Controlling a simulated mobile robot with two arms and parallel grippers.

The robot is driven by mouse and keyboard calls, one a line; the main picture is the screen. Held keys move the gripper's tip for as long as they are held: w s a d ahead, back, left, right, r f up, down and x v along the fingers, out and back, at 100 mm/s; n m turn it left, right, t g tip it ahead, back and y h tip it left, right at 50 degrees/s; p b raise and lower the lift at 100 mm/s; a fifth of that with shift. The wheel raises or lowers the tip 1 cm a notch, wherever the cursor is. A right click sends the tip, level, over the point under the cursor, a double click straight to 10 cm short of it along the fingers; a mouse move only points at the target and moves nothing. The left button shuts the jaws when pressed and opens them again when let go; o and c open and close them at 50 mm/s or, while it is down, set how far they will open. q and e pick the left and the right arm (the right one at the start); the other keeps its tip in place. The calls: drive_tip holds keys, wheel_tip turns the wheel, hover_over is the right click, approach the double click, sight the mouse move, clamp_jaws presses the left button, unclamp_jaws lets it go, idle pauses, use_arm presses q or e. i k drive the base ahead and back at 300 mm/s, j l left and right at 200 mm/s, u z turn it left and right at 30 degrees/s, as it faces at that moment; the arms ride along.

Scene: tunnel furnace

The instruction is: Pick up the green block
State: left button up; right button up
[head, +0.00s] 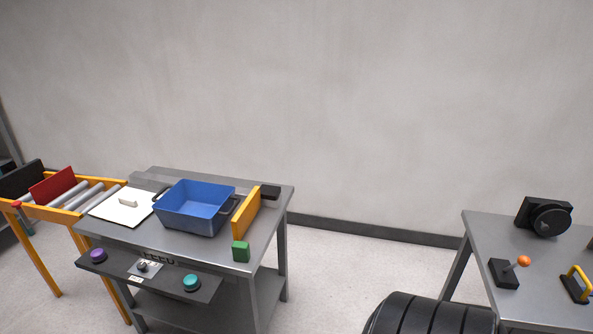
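The green block (241,251) sits at the front right edge of the grey metal table (262,227), just in front of an upright yellow-orange plate. It stands apart from the blue bin. Neither of my grippers shows in the head view, and nothing is seen touching the block.
A blue bin (195,207) with handles, a white lid (122,206) and a yellow-orange plate (246,212) are on the table. A roller conveyor (75,198) adjoins at left. A shelf of buttons (150,273) juts out in front.

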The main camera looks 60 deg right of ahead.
sight(240, 250)
drive_tip(key=z, duration=1.65)
drive_tip(key=i+j+z, duration=0.25)
drive_tip(key=j, duration=0.15)
drive_tip(key=j+z, duration=0.2)
drive_tip(key=j, duration=0.15)
drive_tip(key=i+j+z, duration=0.1)
drive_tip(key=j+z, duration=0.15)
drive_tip(key=j, duration=0.2)
